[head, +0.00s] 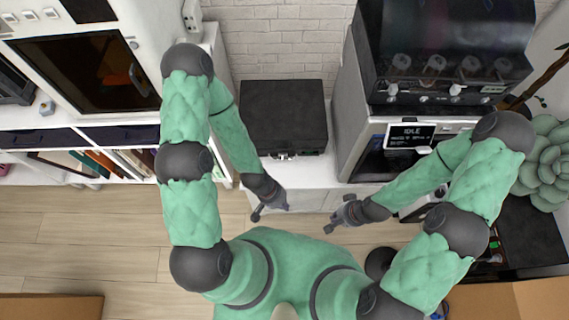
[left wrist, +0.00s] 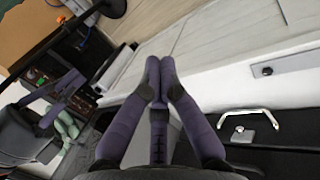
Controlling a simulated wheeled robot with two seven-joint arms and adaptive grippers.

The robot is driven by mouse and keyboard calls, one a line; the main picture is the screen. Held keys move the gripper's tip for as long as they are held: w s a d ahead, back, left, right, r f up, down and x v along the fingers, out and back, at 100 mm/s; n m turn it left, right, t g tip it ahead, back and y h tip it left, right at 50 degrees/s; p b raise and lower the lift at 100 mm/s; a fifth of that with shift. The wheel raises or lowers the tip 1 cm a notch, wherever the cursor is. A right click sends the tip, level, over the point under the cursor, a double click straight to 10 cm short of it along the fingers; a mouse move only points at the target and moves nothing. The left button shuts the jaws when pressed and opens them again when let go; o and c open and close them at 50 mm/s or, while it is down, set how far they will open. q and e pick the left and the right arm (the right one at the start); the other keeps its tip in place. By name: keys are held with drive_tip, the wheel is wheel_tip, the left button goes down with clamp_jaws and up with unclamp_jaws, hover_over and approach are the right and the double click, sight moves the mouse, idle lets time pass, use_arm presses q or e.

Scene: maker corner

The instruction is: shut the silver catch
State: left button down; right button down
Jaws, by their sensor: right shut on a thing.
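The silver catch (head: 281,156) is small and sits on the front edge of a closed black case (head: 284,108). In the left wrist view the silver catch (left wrist: 242,135) shows beside the case's pale handle (left wrist: 250,113); I cannot tell whether it is open or shut. My left gripper (head: 270,208) is in front of the case, apart from it and empty. In its wrist view its fingertips (left wrist: 160,72) meet. My right gripper (head: 341,214) is to the right, also clear of the case. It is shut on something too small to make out.
The case lies on a white cabinet top (head: 322,170) against a brick wall. A dark-windowed machine with an IDLE screen (head: 409,134) stands right of it. White shelving (head: 60,132) is at left.

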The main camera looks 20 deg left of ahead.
use_arm(q)
drive_tip(key=s+d+r+m+g+p, duration=0.2)
drive_tip(key=s+m+g, duration=0.15)
drive_tip(key=m, duration=0.95)
drive_tip(key=w+a+m+t+y+p, duration=0.1)
drive_tip(key=w+a+m+t+y, duration=0.1)
drive_tip(key=w+m, duration=0.5)
drive_tip(key=w+a+m+t+y+p, duration=0.2)
drive_tip(key=w+m+t, duration=0.3)
drive_tip(key=m, duration=0.8)
drive_tip(key=shift+w+a+y, duration=0.3)
drive_tip(key=shift+w+y, duration=0.5)
drive_tip(key=shift+w, duration=0.35)
drive_tip(key=shift+t, duration=0.25)
